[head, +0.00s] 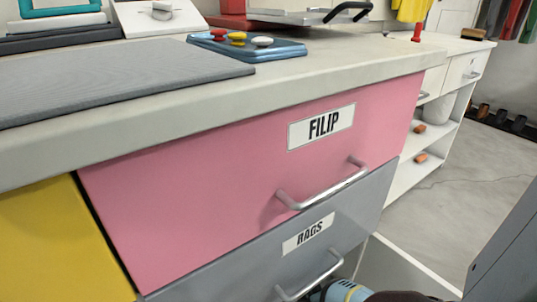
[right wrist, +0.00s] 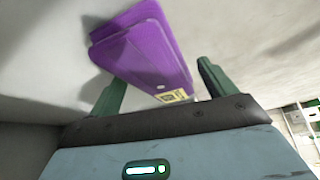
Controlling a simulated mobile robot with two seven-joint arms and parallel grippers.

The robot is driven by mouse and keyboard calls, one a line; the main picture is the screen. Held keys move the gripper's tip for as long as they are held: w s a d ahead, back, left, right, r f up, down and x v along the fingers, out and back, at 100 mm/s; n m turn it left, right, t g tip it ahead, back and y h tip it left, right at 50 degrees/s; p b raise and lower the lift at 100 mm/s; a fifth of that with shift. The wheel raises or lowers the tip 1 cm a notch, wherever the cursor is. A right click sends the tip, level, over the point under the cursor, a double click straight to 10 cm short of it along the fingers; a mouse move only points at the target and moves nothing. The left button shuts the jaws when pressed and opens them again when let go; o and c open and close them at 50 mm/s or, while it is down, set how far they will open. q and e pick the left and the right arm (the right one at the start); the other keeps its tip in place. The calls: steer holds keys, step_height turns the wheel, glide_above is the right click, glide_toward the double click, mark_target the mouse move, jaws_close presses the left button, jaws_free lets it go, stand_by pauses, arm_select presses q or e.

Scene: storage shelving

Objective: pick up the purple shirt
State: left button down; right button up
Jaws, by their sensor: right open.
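The purple shirt (right wrist: 150,45) shows in the right wrist view as a flat folded bundle with a small yellowish label at its near end. It lies on a pale surface beside a pale wall. My right gripper (right wrist: 162,78) is open, with one green finger on each side of the shirt's near end. I cannot tell whether the fingers touch it. In the head view part of my right arm (head: 345,292) shows at the bottom edge, below the grey drawer, and the shirt is hidden. My left gripper is in neither view.
A pink drawer labelled FILIP (head: 200,170) and a grey drawer labelled RAGS (head: 250,265) are shut, with protruding metal handles. A white open drawer or bin (head: 400,272) stands low at the right. The counter (head: 330,75) holds a grey mat (head: 120,78) and a blue tray (head: 250,47).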

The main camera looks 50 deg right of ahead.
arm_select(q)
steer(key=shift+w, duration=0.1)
arm_select(e)
steer(key=shift+c, duration=0.3)
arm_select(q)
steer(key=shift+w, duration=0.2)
arm_select(e)
steer(key=c, duration=1)
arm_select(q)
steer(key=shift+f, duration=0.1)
